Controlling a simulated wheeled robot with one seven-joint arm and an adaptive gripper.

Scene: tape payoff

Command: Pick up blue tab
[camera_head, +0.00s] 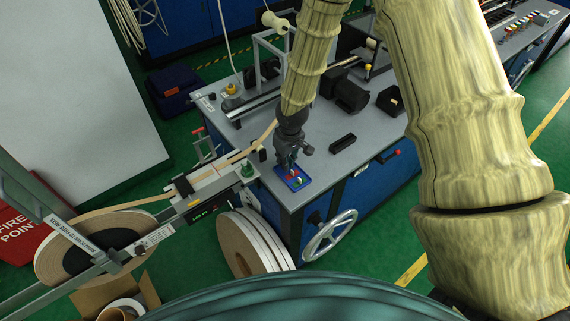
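A small blue tray (305,184) lies near the front left corner of the grey bench. Small red and green pieces (299,182) show in it, with a pale spot between them. I cannot make out a separate blue tab; it may blend with the blue tray or be hidden behind my gripper. My gripper (289,166) points down right over the back left part of the tray. Its fingers are dark and small here, so I cannot tell how far apart they are, whether they touch anything, or whether they hold something.
The grey bench top (352,175) is clear right of the tray, apart from a black block (342,143). A black motor (345,92) stands further back. A handwheel (330,235) juts from the bench front.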

